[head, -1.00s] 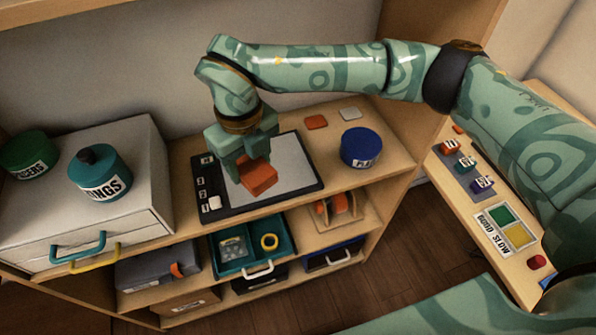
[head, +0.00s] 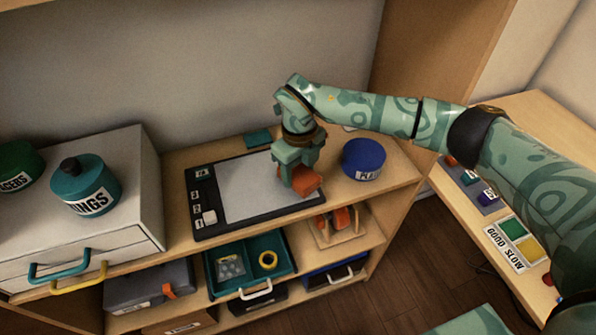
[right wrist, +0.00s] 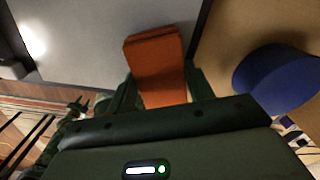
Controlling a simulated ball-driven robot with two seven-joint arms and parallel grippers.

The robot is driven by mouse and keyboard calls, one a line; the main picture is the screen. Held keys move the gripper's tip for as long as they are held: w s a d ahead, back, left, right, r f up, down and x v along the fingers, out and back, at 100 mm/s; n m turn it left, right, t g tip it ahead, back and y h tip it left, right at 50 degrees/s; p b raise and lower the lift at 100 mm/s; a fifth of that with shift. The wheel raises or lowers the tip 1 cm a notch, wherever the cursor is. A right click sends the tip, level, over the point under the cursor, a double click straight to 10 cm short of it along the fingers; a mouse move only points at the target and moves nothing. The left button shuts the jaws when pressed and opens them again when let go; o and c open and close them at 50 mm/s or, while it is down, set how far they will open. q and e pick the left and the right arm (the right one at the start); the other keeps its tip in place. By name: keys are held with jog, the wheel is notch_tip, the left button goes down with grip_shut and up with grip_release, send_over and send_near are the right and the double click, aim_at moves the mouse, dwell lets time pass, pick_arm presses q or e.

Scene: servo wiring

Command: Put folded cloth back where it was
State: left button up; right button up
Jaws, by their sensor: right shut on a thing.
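The folded cloth (head: 306,186) is orange. My right gripper (head: 299,176) is shut on it, over the right end of the dark-framed board on the shelf top. In the right wrist view the cloth (right wrist: 157,62) sticks out between the fingers (right wrist: 162,88), over the board's grey surface near its edge. I cannot tell whether the cloth touches the board.
A blue tub (head: 364,158) stands just right of the gripper. The board (head: 235,190) lies to the left, with a teal square (head: 258,138) behind it. A white drawer unit (head: 140,205) carries a teal jar (head: 85,186). Open shelves below hold trays.

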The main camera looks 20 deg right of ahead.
aim_at(299, 172)
jog(key=shift+f, duration=0.3)
jog(key=o, duration=0.9)
jog(key=shift+r, duration=0.1)
notch_tip(299, 172, up, 12)
jog(key=p, duration=0.3)
